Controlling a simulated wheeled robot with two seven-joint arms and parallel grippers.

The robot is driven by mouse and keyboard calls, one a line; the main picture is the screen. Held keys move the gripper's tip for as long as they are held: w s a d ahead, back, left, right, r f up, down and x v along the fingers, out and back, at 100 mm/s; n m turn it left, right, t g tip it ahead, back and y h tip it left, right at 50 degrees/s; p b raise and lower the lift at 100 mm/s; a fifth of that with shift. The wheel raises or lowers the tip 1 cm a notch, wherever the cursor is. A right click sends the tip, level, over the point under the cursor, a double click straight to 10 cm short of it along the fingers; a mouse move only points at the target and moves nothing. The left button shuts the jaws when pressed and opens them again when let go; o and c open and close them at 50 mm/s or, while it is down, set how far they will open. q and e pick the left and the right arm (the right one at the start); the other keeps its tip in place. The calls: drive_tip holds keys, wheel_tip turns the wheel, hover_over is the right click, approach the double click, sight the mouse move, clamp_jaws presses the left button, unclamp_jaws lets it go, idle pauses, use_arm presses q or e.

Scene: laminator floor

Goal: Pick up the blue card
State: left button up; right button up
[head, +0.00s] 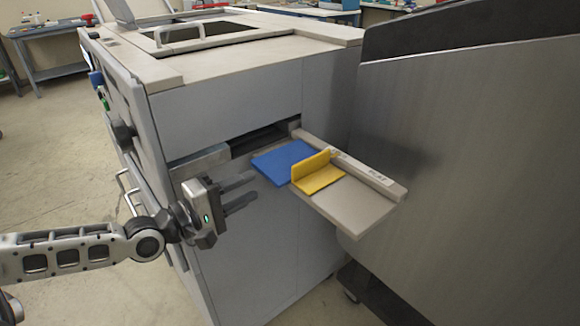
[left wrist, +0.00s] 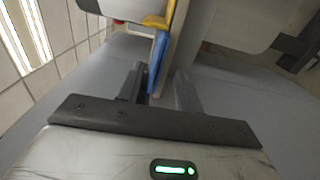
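The blue card (head: 284,160) lies flat on the tray (head: 352,222) that sticks out from the slot of the machine. Its right end touches or lies close to a yellow angled piece (head: 318,176). My left gripper (head: 240,191) is open and empty, just left of the card, with its fingers pointing toward it. In the left wrist view the blue card (left wrist: 157,62) shows edge-on ahead of the two spread fingers (left wrist: 160,85), with the yellow piece (left wrist: 158,21) beyond it. My right gripper is not in view.
The grey laminator body (head: 250,95) stands behind and left of the tray. A large metal panel (head: 470,130) closes off the right side. A raised guide rail (head: 352,165) runs along the tray's far edge. Free space lies in front of the tray.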

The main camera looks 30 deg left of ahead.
sight(266, 177)
use_arm(q)
drive_tip(key=shift+a+x, duration=0.2)
drive_tip(key=shift+x, duration=2.1)
drive_tip(key=shift+w+d, duration=0.2)
drive_tip(key=shift+w, duration=0.25)
clamp_jaws()
